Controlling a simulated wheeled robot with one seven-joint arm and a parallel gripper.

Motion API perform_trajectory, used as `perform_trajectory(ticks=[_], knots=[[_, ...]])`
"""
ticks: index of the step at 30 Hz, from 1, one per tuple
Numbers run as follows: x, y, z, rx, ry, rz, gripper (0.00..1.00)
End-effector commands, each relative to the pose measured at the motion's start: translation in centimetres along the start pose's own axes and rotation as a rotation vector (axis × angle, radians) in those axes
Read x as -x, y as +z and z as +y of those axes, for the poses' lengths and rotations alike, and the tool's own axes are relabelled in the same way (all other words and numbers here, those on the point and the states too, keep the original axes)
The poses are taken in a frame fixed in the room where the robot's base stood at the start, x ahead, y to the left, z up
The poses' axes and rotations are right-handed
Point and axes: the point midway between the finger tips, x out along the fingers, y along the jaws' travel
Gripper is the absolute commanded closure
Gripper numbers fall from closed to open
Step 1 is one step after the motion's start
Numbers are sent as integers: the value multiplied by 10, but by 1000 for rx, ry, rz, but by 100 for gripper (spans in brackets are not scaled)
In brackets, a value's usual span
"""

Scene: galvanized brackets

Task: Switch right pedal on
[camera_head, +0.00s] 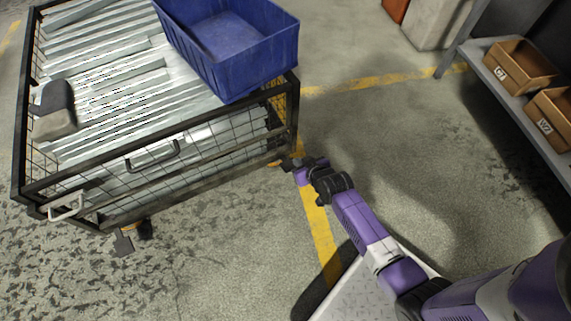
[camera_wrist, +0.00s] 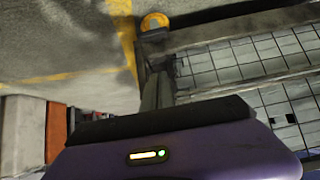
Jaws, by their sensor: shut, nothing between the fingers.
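A black wire-mesh cart (camera_head: 190,150) stands at the upper left on castors. Its right front castor has a dark pedal, which my gripper (camera_head: 288,163) partly covers in the head view. My gripper is shut and empty, low at the cart's right front corner. I cannot tell whether it touches the pedal, or the pedal's setting. The left castor's dark pedal (camera_head: 123,243) sticks out at the front.
The cart holds corrugated metal pieces (camera_head: 110,75), a blue bin (camera_head: 235,50) and a grey block-like object (camera_head: 52,105). A shelf (camera_head: 520,105) with brown boxes (camera_head: 518,66) stands at the right. The floor between cart and shelf is clear, with yellow lines (camera_head: 320,235).

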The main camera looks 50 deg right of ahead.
Motion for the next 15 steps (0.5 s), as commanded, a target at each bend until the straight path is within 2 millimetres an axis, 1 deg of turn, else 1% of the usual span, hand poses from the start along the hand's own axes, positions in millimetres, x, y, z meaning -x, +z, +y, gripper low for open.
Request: perform_trajectory(ticks=[8, 11, 15], knots=[[-1, 0, 0, 1, 0, 3, 100], [-8, 0, 0, 1, 0, 4, 100], [-30, 1, 0, -1, 0, 4, 100]])
